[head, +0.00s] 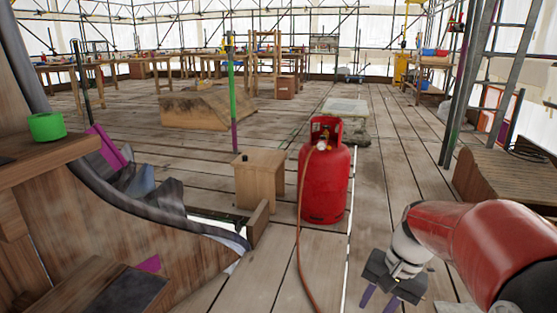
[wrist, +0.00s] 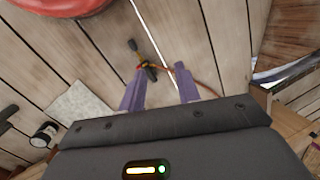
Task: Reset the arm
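My gripper (head: 380,298) hangs low over the plank floor at the lower right of the head view, at the end of my red arm. In the wrist view my gripper (wrist: 160,90) has two purple fingers set apart, with floor visible between them. Nothing shows held in it. A small dark tool with a yellow and red part (wrist: 147,66) lies beyond the fingertips, with an orange-brown hose by it. Whether a finger touches it cannot be told.
A red gas cylinder (head: 325,180) stands mid-floor, its hose running toward the front. A wooden stool (head: 261,180) is beside it. Curved timber work with a green roll (head: 46,126) fills the left. A wooden block (head: 505,178) and scaffold poles stand right. Planks behind are fairly open.

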